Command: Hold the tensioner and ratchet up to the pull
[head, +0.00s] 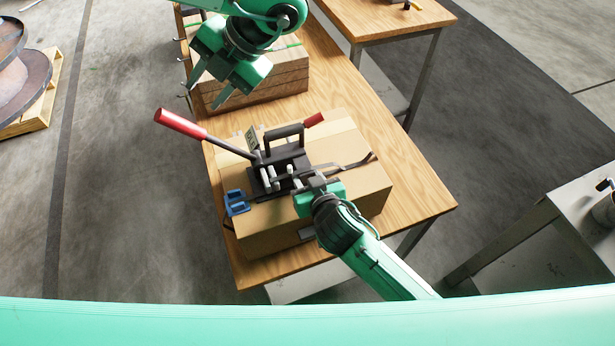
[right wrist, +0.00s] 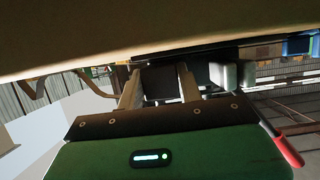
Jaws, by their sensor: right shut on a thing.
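The tensioner (head: 283,170) is a dark tool with a black loop handle on top of a cardboard box (head: 345,190). Its long ratchet lever (head: 215,137) ends in a red grip (head: 180,124) pointing to the upper left; a shorter red grip (head: 313,119) shows behind. My right gripper (head: 299,181) is shut on the tensioner at its near right side. In the right wrist view, a dark part of the tensioner (right wrist: 160,80) sits between the fingers. My left gripper (head: 203,98) is open and empty, above and right of the long lever's red grip, apart from it.
A dark strap (head: 352,164) runs over the box to the right. A blue piece (head: 236,203) is at the box's left edge. Stacked boxes (head: 255,82) stand behind on the wooden table (head: 425,190). A steel reel (head: 22,75) on a pallet is far left.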

